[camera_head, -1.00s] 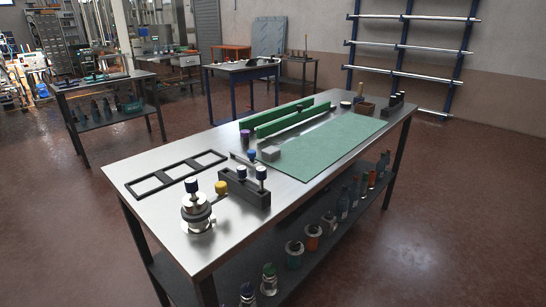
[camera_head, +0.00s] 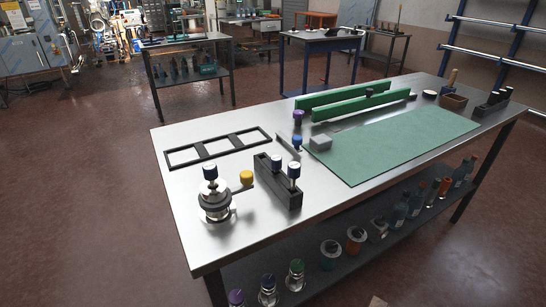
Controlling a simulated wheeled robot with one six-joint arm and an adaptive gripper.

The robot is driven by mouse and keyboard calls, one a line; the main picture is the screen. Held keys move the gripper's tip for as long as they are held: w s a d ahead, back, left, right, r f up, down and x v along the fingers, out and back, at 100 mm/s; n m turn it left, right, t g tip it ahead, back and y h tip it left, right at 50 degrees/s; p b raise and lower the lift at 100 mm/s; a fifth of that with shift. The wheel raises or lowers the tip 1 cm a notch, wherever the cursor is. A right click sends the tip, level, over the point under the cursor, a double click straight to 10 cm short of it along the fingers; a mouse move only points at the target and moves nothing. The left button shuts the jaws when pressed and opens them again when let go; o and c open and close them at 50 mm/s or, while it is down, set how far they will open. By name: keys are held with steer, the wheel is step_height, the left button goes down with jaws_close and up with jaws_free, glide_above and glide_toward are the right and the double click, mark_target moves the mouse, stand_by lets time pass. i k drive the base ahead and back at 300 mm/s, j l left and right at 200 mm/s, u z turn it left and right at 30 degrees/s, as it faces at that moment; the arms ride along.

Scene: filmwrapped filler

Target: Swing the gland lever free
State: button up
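A metal gland fitting (camera_head: 214,203) stands upright near the left front of the steel workbench (camera_head: 180,142). A small metal stub shows at the fitting's lower right. My gripper is not in view, so its state cannot be seen.
A black block with blue-topped pins (camera_head: 279,190) stands right of the fitting. Behind lie a black three-window frame (camera_head: 217,147), green rails (camera_head: 360,104), a grey block (camera_head: 320,142) and a green mat (camera_head: 395,143). Floor is clear left of the bench (camera_head: 90,200).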

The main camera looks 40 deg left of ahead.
mark_target(247, 176)
steer(key=i+u, duration=0.2)
steer(key=u, duration=0.3)
steer(key=i+u, duration=0.15)
steer(key=u, duration=0.3)
steer(key=i+l+u, duration=0.15)
steer(key=u, duration=0.35)
steer(key=i+l+u, duration=0.15)
steer(key=u, duration=0.25)
steer(key=i+l+u, duration=0.2)
steer(key=u, duration=0.15)
steer(key=i, duration=0.05)
